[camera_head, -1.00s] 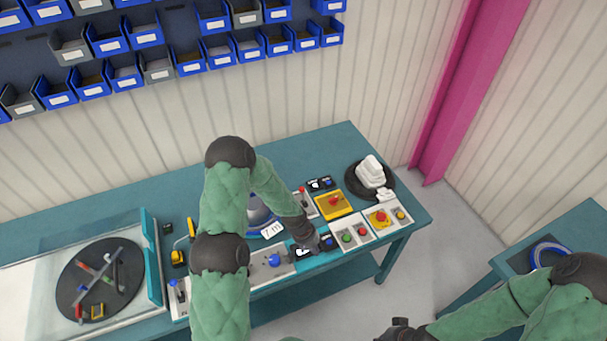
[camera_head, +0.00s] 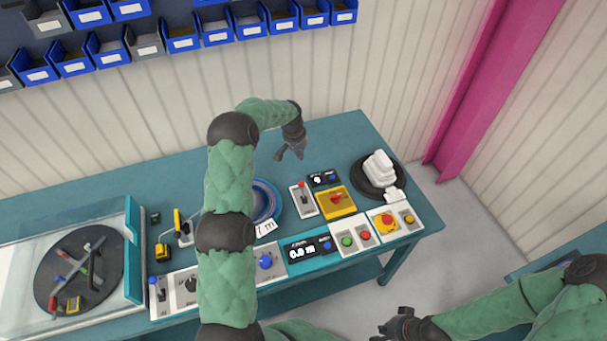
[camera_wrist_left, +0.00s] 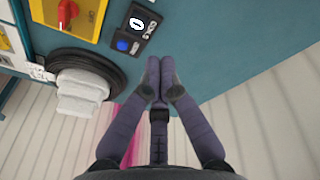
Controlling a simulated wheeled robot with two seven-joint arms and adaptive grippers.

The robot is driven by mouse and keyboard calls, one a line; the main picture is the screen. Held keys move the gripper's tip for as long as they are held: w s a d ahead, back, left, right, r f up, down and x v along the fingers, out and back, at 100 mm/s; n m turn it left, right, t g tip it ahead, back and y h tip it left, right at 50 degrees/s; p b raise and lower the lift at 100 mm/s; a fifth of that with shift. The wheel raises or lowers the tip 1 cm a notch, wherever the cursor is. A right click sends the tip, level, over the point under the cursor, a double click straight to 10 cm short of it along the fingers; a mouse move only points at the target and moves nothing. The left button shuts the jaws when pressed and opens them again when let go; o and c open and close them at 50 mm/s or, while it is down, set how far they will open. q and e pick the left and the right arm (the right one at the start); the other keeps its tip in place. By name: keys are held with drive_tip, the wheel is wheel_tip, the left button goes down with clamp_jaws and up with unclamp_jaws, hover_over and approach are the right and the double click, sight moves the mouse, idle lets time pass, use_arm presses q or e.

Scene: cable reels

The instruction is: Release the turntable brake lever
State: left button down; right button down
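A lever with a red knob (camera_head: 302,196) stands on a pale plate on the bench; no readable label shows whether it is the brake lever. Another lever with a blue knob (camera_head: 158,290) is on a plate at the front left. My left gripper (camera_head: 287,154) is above the back of the bench, behind the red-knobbed lever and apart from it. In the left wrist view its fingertips (camera_wrist_left: 160,78) meet with nothing between them. My right gripper (camera_head: 386,336) is at the bottom edge, partly cut off, clear of the bench.
A yellow plate with a red switch (camera_head: 337,201), a small black display (camera_head: 323,179) and a black disc with white blocks (camera_head: 366,190) are to the right. A display panel (camera_head: 304,252) and push buttons line the front. A turntable (camera_head: 110,259) is behind glass at left.

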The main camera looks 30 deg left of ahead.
use_arm(q)
drive_tip(key=shift+f, duration=0.1)
drive_tip(key=f, duration=0.3)
drive_tip(key=w+f, duration=0.1)
drive_tip(key=f, duration=0.2)
drive_tip(key=w+f, duration=0.1)
drive_tip(key=f, duration=0.2)
drive_tip(key=shift+d+f, duration=0.3)
drive_tip(key=shift+d, duration=0.05)
drive_tip(key=shift+s, duration=0.2)
drive_tip(key=shift+s+d+r+p, duration=0.1)
drive_tip(key=shift+s+d+p, duration=0.1)
drive_tip(key=shift+s, duration=0.4)
drive_tip(key=shift+s+d+r+p, duration=0.1)
drive_tip(key=shift+s+d+p, duration=0.05)
drive_tip(key=shift+s, duration=0.4)
drive_tip(key=shift+s+d+r+p, duration=0.1)
drive_tip(key=shift+s+d+p, duration=0.1)
drive_tip(key=shift+s, duration=0.4)
